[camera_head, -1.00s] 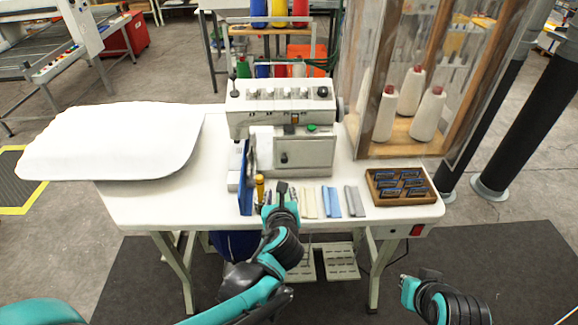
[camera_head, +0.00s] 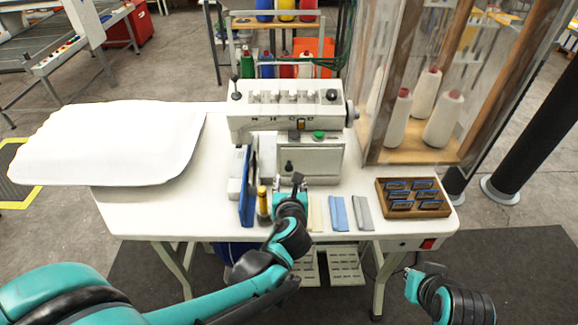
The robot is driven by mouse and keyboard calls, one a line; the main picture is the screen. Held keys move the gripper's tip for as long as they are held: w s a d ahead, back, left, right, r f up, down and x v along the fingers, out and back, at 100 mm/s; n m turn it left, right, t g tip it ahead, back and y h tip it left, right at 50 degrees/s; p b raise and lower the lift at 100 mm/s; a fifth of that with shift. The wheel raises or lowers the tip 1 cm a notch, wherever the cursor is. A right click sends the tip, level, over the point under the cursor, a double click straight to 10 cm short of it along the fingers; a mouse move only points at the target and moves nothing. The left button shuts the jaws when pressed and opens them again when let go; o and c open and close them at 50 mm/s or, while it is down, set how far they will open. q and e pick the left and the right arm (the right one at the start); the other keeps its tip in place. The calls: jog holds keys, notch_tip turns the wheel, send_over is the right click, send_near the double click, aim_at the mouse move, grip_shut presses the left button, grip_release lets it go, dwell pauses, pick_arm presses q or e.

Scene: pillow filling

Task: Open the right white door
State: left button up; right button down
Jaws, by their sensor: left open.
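The white sewing machine (camera_head: 285,97) stands on the white table (camera_head: 385,228). On its lower right front is a white door panel (camera_head: 318,163) with a black knob (camera_head: 289,167); it looks closed. My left gripper (camera_head: 288,184) is open and empty, just in front of and below the knob, apart from the panel as far as I can see. Its fingers are small and partly hidden by its own body. My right gripper (camera_head: 412,271) is low at the right, in front of the table's edge and far from the door; its fingers are unclear.
A blue upright panel (camera_head: 247,190) and a yellow-handled tool (camera_head: 262,200) stand left of my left gripper. Fabric strips (camera_head: 338,213) and a wooden tray (camera_head: 414,211) lie to the right. A white pillow (camera_head: 110,143) covers the left. A clear cabinet with thread cones (camera_head: 442,118) stands at the right back.

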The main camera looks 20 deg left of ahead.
aim_at(289, 170)
pick_arm(q)
jog(key=b+x, duration=0.2)
jog(key=x, duration=0.4)
jog(key=shift+w+a+f, duration=0.1)
jog(key=shift+w+a, duration=0.05)
jog(key=shift+w, duration=0.2)
jog(key=shift+c, duration=0.3)
grip_shut()
